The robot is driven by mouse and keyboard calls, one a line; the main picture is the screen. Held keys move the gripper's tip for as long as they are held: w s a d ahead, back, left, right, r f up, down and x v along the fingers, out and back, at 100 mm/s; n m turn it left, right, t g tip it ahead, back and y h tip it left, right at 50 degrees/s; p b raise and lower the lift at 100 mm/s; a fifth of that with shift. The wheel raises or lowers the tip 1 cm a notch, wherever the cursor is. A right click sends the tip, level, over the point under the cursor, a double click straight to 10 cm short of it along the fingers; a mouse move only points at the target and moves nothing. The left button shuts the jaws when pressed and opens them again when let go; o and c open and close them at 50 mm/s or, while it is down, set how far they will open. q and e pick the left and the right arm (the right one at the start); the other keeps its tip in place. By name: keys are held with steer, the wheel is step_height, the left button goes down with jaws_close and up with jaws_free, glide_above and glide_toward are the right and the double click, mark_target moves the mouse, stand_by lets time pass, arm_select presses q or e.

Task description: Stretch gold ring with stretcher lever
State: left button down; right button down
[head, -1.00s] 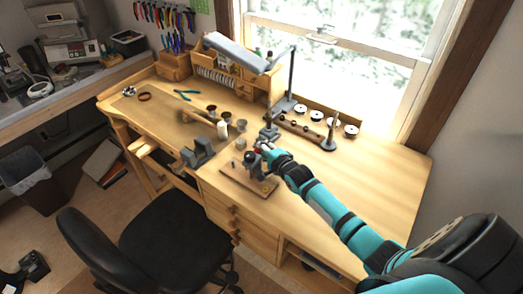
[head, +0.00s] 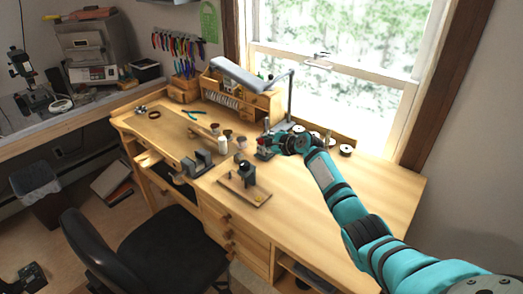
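A small grey metal device (head: 246,174) stands on a flat wooden board (head: 232,191) on the bench. A tiny gold-coloured spot, perhaps the gold ring (head: 258,197), is at the board's right end. Behind it, a second grey metal device (head: 263,153) stands near the back of the bench; I cannot tell which of the two is the stretcher. My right gripper (head: 275,145) is at this rear device, overlapping its upper part, with a small red spot beside the fingers. Its fingertips are too small to read, and contact is unclear. My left gripper is out of view.
Grey blocks (head: 197,163), a white jar (head: 223,145) and small cups stand left of the devices. A lamp post (head: 291,100) rises behind my gripper, with round discs (head: 346,150) to the right. The bench's right side is clear. A black chair (head: 150,260) stands in front.

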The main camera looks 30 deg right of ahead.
steer(key=shift+w+d+r, duration=0.15)
steer(key=shift+d+r, duration=0.15)
steer(key=shift+r, duration=0.1)
steer(key=shift+d+r+m+y, duration=0.1)
steer(key=shift+r+m+y, duration=0.05)
steer(key=shift+m+y, duration=0.2)
steer(key=shift+w+d+r, duration=0.1)
steer(key=shift+d, duration=0.05)
steer(key=shift+d+r+m, duration=0.15)
steer(key=shift+d+m, duration=0.05)
steer(key=shift+m, duration=0.05)
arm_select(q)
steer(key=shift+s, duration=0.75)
arm_select(e)
steer(key=shift+w, duration=0.1)
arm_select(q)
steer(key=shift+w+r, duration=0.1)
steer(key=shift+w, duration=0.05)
